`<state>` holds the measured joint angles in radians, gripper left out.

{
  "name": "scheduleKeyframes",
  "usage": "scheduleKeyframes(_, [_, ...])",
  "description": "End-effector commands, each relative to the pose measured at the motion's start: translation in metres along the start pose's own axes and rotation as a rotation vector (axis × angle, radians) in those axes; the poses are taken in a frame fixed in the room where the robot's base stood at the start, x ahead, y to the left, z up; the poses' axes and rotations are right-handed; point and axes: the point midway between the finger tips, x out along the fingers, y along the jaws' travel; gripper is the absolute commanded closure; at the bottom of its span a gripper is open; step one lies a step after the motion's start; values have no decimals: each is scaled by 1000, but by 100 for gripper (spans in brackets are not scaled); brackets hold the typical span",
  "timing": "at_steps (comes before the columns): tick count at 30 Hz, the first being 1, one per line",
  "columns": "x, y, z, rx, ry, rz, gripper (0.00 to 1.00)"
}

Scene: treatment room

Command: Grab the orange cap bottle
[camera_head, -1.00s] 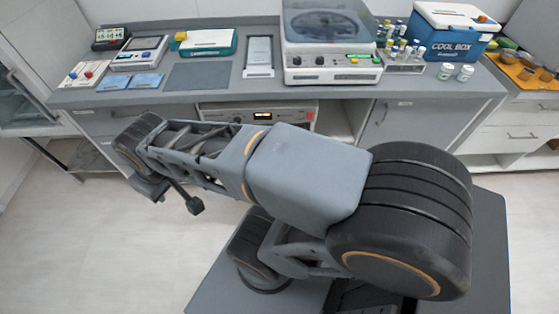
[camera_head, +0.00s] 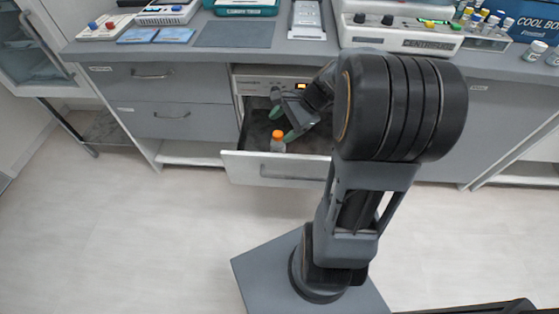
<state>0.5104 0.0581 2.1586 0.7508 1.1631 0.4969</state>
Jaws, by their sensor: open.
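The orange cap bottle (camera_head: 278,141) stands in an open drawer (camera_head: 270,168) under the counter, near the drawer's front panel. Its cap is orange and its body looks pale and clear. My gripper (camera_head: 282,124) is over the drawer, just above and behind the bottle, with its greenish fingertips apart. One fingertip is close to the cap; I cannot tell whether it touches. My arm covers the right part of the drawer.
The counter (camera_head: 290,60) runs above the drawer and carries a centrifuge (camera_head: 410,30), a dark mat (camera_head: 236,34) and a rack of vials (camera_head: 484,38). Two white jars (camera_head: 535,50) stand at the right. The floor (camera_head: 130,230) at the left is clear.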

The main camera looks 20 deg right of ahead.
Motion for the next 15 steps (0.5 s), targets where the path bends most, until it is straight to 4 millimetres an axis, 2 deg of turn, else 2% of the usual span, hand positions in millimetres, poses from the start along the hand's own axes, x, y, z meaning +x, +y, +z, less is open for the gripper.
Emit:
scheduleKeyframes(1, [24, 5, -39, 130, -48, -53, 29])
scheduleKeyframes(6, [39, 1, -113, 472, -202, -224, 29])
scheduleKeyframes(10, [42, 1, -152, 632, -286, -314, 29])
scheduleKeyframes(15, [49, -1, -175, 727, -345, -372, 29])
